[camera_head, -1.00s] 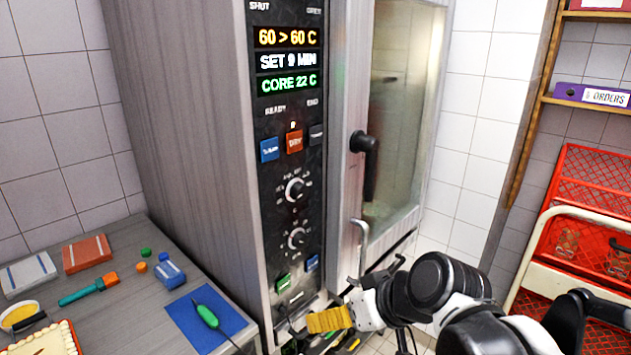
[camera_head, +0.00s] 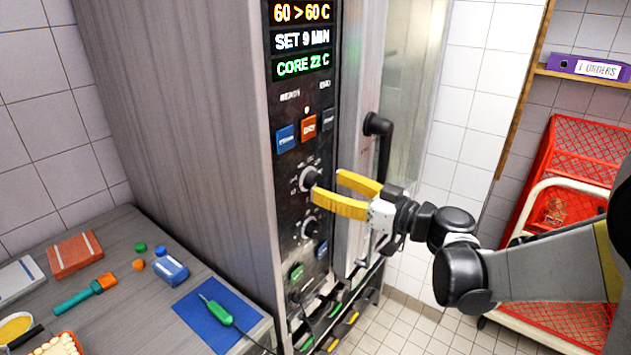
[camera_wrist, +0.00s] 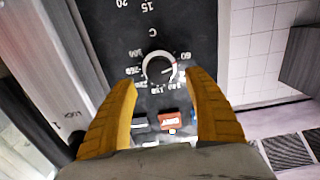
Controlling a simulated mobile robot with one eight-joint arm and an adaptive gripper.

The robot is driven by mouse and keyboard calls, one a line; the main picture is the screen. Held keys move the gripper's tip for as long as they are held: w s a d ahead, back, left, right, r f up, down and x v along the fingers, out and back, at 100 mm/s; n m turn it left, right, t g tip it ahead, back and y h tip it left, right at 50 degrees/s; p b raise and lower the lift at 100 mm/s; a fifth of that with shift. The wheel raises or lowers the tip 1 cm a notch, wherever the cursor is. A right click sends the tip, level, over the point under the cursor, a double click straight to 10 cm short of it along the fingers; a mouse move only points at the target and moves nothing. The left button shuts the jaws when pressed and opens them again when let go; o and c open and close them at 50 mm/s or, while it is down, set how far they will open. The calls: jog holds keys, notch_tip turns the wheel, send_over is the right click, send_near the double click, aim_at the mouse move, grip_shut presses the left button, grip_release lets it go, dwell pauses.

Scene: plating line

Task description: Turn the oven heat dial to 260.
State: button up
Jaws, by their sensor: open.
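The oven heat dial (camera_head: 310,178) is the upper round knob on the oven's black control panel, below the coloured buttons. In the wrist view the dial (camera_wrist: 159,70) shows upside down, ringed by numbers with 60 on the right and 260 on the left. Its mark seems to point toward 60. The display (camera_head: 301,14) reads 60 > 60 C. My gripper (camera_head: 328,183) is open, its yellow fingers just in front of the dial. In the wrist view the dial lies between the fingertips (camera_wrist: 165,78); contact cannot be told.
A second knob (camera_head: 310,229) sits below the heat dial. Blue, orange and dark buttons (camera_head: 308,127) are just above it. The black oven door handle (camera_head: 379,145) stands out to the right. A grey counter with a blue mat (camera_head: 205,325) is at the left.

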aim_at(317, 181)
jog(key=shift+x, duration=2.3)
jog(key=c, duration=1.2)
